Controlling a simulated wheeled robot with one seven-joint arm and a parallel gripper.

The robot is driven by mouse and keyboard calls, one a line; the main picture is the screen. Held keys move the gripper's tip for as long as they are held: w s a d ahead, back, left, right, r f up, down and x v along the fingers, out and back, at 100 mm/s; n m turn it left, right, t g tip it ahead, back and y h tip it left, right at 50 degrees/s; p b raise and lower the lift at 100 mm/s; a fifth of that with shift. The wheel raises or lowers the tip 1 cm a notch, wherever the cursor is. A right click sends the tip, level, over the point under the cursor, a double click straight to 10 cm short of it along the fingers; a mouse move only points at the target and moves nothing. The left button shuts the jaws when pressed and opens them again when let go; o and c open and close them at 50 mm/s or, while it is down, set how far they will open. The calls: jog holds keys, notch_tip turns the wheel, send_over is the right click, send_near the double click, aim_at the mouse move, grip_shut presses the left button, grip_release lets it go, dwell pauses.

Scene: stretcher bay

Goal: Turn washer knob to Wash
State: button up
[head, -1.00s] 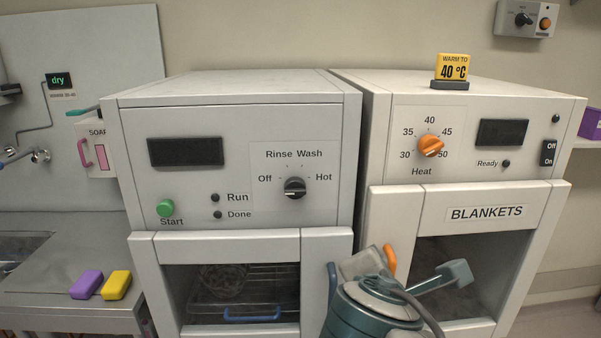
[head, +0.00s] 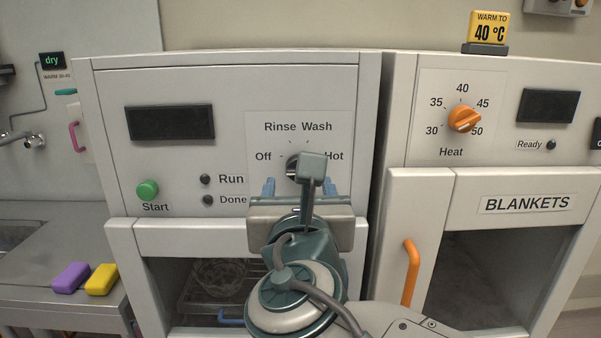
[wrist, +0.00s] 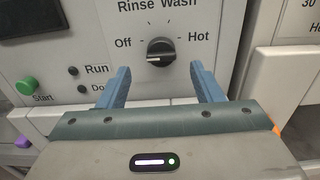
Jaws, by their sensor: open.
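The black washer knob (wrist: 160,52) is on the washer's front panel, under the printed words Off, Rinse, Wash and Hot. Its pale mark is on the left, towards Off. In the head view the knob (head: 292,168) is partly hidden behind my wrist. My gripper (wrist: 160,74) is open and empty, with its blue fingers spread wider than the knob. In the wrist view the fingertips lie lower than the knob, one to each side, and do not appear to touch it. My gripper (head: 298,187) also shows in the head view.
The green Start button (head: 147,190) and a dark display (head: 170,122) are left of the knob. The washer door handle sits low, mostly hidden. A blanket warmer with an orange knob (head: 464,118) and orange handle (head: 410,272) stands to the right.

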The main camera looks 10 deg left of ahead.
aim_at(291, 164)
jog(key=x, duration=0.6)
jog(key=shift+w+d, duration=0.1)
jog(key=shift+w, duration=0.05)
jog(key=c, duration=1)
